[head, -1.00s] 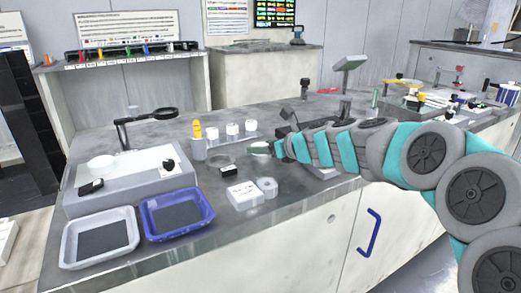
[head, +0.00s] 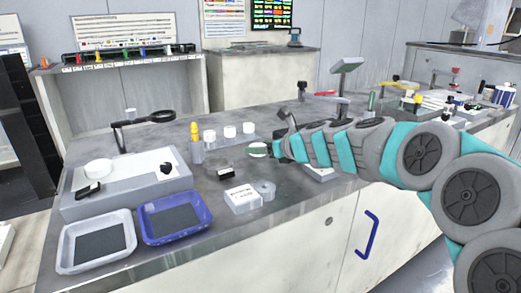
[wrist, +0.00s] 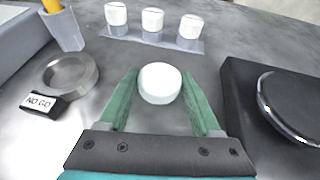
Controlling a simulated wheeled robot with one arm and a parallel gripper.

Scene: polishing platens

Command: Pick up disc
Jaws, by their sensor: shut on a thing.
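A white round disc (wrist: 160,84) sits between the green fingertips of my gripper (wrist: 160,90) in the wrist view. The fingers touch it on its left and right sides, and the gripper is shut on it. In the head view the white disc (head: 258,150) shows at the end of my gripper (head: 268,149), over the middle of the grey bench. I cannot tell whether the disc is clear of the bench top.
A "NO GO" block (wrist: 42,104) and a metal ring (wrist: 70,76) lie left of my gripper. Three white-topped cylinders (wrist: 152,20) stand in a row ahead. A black unit with a round metal plate (wrist: 290,105) stands close right. Blue tray (head: 174,218) is at front left.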

